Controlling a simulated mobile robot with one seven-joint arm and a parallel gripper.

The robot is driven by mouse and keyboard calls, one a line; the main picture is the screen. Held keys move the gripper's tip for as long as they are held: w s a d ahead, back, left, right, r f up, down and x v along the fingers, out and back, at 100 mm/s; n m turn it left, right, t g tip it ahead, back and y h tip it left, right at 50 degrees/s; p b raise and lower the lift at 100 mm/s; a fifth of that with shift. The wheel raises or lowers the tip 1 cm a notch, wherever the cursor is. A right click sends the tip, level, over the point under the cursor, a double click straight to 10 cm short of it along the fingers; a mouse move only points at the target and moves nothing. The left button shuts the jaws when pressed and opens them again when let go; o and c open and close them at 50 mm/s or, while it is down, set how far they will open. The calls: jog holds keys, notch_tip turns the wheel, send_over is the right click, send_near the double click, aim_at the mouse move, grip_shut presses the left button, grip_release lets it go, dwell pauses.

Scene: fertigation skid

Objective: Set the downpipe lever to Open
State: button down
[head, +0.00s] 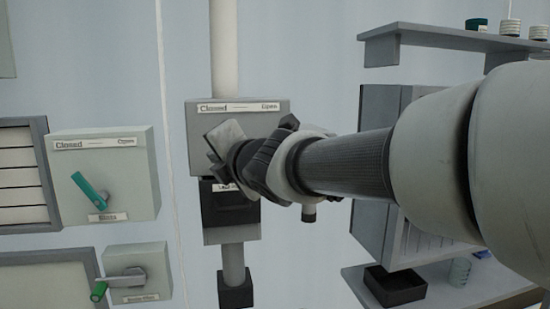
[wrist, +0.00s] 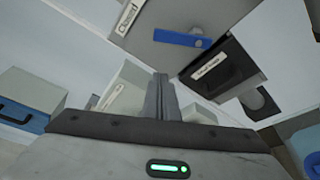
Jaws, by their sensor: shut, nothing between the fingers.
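The downpipe box (head: 268,107) is a grey box on a white vertical pipe, with a label reading Closed at left and Open at right. In the wrist view the same box (wrist: 180,15) bears a blue lever (wrist: 180,38), which points toward the Closed end of the label. In the head view my gripper hides this lever. My gripper (head: 214,150) is in front of the box's lower part. In the wrist view its fingers (wrist: 161,95) are together, empty, and apart from the lever.
A black labelled box (head: 225,205) sits under the downpipe box. To the left are a box with a teal lever (head: 92,188) and a lower one with a green-tipped lever (head: 115,283). Shelves with jars (head: 510,28) and a black tray (head: 395,287) stand at right.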

jog(key=w+p, duration=0.3)
jog(key=w, duration=0.3)
jog(key=shift+w+r, duration=0.15)
jog(key=shift+r, duration=0.3)
jog(key=shift+w+d+r+m, duration=0.1)
jog(key=shift+d+r+m, duration=0.15)
jog(key=shift+m, duration=0.25)
jog(key=shift+w+d+r+m+t+y+b, duration=0.15)
jog(key=shift+w+d+m+t+y+b, duration=0.3)
jog(key=shift+d+m+b, duration=1.05)
jog(key=shift+d+r+m+t+y+b, duration=0.3)
jog(key=shift+m+t+b, duration=0.55)
jog(key=shift+m, duration=1.3)
jog(key=shift+w+d+m+t+y+b, duration=0.35)
jog(key=shift+d+m+b, duration=0.6)
jog(key=shift+m+b, duration=0.7)
jog(key=shift+s+m, duration=0.1)
jog(key=shift+m, duration=0.2)
